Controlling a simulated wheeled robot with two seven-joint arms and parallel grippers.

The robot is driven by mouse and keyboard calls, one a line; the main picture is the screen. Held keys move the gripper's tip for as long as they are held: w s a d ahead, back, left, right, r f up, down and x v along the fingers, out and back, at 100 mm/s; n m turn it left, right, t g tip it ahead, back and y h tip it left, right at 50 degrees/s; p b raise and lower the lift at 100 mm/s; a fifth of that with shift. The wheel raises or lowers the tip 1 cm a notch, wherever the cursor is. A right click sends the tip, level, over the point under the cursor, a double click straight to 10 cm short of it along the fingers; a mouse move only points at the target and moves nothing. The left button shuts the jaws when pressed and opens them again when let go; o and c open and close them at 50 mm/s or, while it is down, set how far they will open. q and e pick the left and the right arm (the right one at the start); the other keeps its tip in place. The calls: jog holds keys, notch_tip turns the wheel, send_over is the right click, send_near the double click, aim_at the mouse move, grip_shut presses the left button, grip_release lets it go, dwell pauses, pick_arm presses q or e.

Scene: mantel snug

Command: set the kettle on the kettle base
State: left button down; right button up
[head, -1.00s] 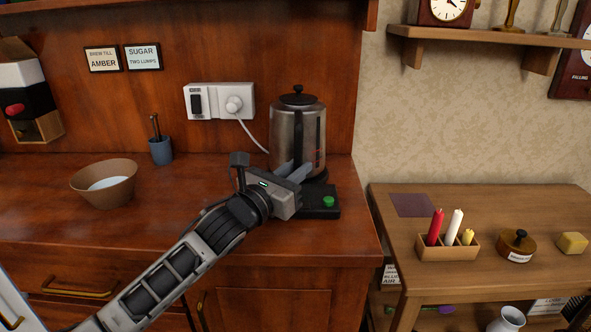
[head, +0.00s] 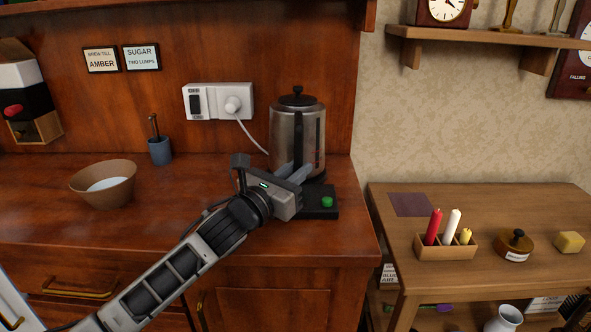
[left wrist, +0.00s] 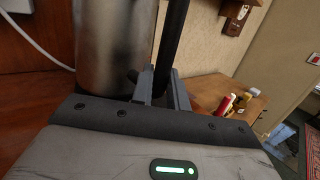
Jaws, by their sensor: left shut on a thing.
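The kettle (head: 287,135) is brushed metal with a black lid and a black upright handle, and it stands upright at the right end of the wooden counter. The black kettle base (head: 318,206) with a green button shows below it and in front. The kettle appears to be over the base, but my gripper hides part of where they meet. My left gripper (head: 298,173) is shut on the kettle's handle low down. In the left wrist view the fingers (left wrist: 162,88) are on either side of the dark handle, beside the metal body (left wrist: 110,45). My right gripper is not in view.
A white wall socket (head: 219,101) with a plug and cord is behind the kettle. A brown bowl (head: 104,184) and a blue cup (head: 160,151) stand to the left. A lower table (head: 480,200) with a candle box (head: 447,251) stands to the right.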

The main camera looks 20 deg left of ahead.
pick_arm(q)
jog(key=shift+f+b, duration=0.3)
jog(key=shift+b, duration=0.1)
dwell(0.5)
jog(key=c, duration=1.6)
grip_release()
jog(key=shift+c, duration=0.2)
jog(key=shift+f, duration=0.45)
jog(key=shift+v, duration=5.5)
jog(key=shift+r, duration=0.2)
